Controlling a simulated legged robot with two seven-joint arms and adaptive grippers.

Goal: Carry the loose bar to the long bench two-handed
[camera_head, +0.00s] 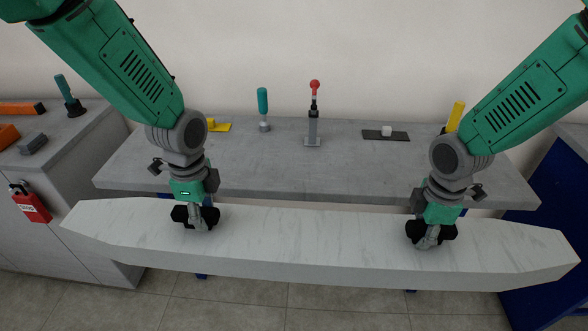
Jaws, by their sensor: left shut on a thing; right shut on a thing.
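The bar (310,243) is a long white, faintly veined beam with tapered ends. It spans nearly the whole width of the view, in front of the grey long bench (270,170), and hides part of the bench's front. It looks roughly level. My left gripper (196,219) is shut on the bar left of its middle. My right gripper (430,236) is shut on it right of its middle. The fingertips are partly hidden by the gripper bodies. I cannot tell the exact gap between bar and bench edge.
On the bench stand a red-knobbed lever (313,115), a teal-handled tool (263,108), a dark plate with a white block (386,133) and a yellow item (219,127). A grey cabinet (60,190) with a red tag (32,207) stands left. A blue cabinet (555,215) stands right.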

